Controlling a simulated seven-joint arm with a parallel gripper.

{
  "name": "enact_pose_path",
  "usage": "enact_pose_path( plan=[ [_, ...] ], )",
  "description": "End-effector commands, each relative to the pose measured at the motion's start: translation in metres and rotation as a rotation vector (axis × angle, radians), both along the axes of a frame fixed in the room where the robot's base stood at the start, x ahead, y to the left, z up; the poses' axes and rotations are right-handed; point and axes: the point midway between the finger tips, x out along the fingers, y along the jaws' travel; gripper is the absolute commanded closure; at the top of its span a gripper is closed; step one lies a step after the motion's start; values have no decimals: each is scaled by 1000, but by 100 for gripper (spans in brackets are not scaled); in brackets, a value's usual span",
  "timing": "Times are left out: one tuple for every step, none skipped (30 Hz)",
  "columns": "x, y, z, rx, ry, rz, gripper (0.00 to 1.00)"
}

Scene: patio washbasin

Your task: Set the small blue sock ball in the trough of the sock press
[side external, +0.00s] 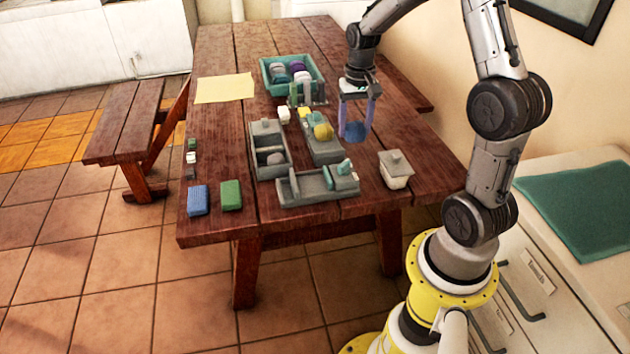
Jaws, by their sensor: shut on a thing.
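My gripper (356,118) hangs above the right part of the table, fingers pointing down. It is shut on a blue ball (356,133), which looks like the small blue sock ball; the fingers partly hide it. A long grey trough-shaped fixture (300,190) with a greenish block at its right end lies near the table's front edge. It looks like the sock press, but I cannot be sure. The gripper is behind it and to its right, apart from it.
A grey tray (325,153) with a yellow ball stands just left of my gripper. A grey two-part box (266,172) holds a grey ball. A teal crate (266,76) of rolled socks is behind. Blue (198,200) and green (231,195) blocks lie front left.

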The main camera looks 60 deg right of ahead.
Motion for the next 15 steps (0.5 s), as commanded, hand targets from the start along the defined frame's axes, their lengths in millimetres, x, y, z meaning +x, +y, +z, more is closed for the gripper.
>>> enact_pose_path(
  plan=[
    [0, 0, 0, 0, 0, 0, 88],
    [0, 0, 0, 0, 0, 0, 88],
    [0, 0, 0, 0, 0, 0, 88],
    [0, 0, 0, 0, 0, 0, 88],
    [0, 0, 0, 0, 0, 0, 88],
    [0, 0, 0, 0, 0, 0, 88],
    [0, 0, 0, 0, 0, 0, 88],
    [0, 0, 0, 0, 0, 0, 88],
    [0, 0, 0, 0, 0, 0, 88],
    [0, 0, 0, 0, 0, 0, 88],
    [0, 0, 0, 0, 0, 1, 88],
    [0, 0, 0, 0, 0, 6, 88],
    [0, 0, 0, 0, 0, 14, 88],
    [0, 0, 0, 0, 0, 25, 88],
    [0, 0, 0, -1, -1, 48, 88]
  ],
)
